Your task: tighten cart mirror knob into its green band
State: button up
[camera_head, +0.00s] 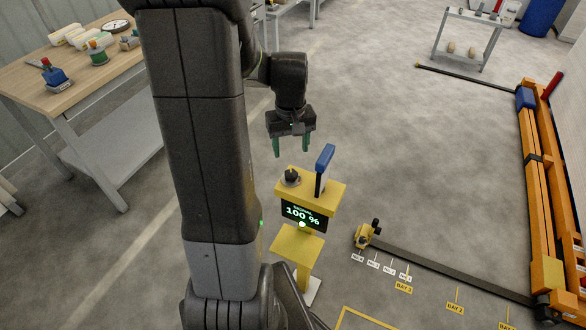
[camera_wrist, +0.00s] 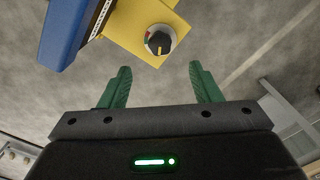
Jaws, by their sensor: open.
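The knob (camera_wrist: 159,40) is a black dial with a pale pointer line on a yellow console top (camera_wrist: 125,30). A ring with a green and a red part shows around it, and the pointer aims toward the bottom of the wrist view, apart from the green part. In the head view the knob (camera_head: 291,177) sits on the left of the console, beside a blue-handled lever (camera_head: 325,158). My gripper (camera_head: 291,148) has green fingers and is open and empty, above and behind the knob. In the wrist view its fingertips (camera_wrist: 159,68) are apart, with the knob just beyond them. No mirror is clear to me.
The console's dark display (camera_head: 303,214) reads 100 %. The blue lever (camera_wrist: 66,30) rises close to the knob. A wooden workbench (camera_head: 85,80) stands at left, an orange gantry rail (camera_head: 540,190) at right. Open floor lies behind the console.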

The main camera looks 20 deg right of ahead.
aim_at(291, 173)
notch_tip(291, 173, down, 9)
jog(key=shift+f, duration=0.2)
dwell(0.3)
jog(key=c, duration=1)
jog(key=shift+m, duration=0.4)
jog(key=m+b, duration=0.1)
jog(key=m, duration=0.2)
jog(key=shift+f+m+b, duration=0.1)
jog(key=shift+m+b, duration=0.2)
jog(key=shift+b, duration=0.05)
jog(key=shift+m+b, duration=0.65)
jog(key=shift+m, duration=1.65)
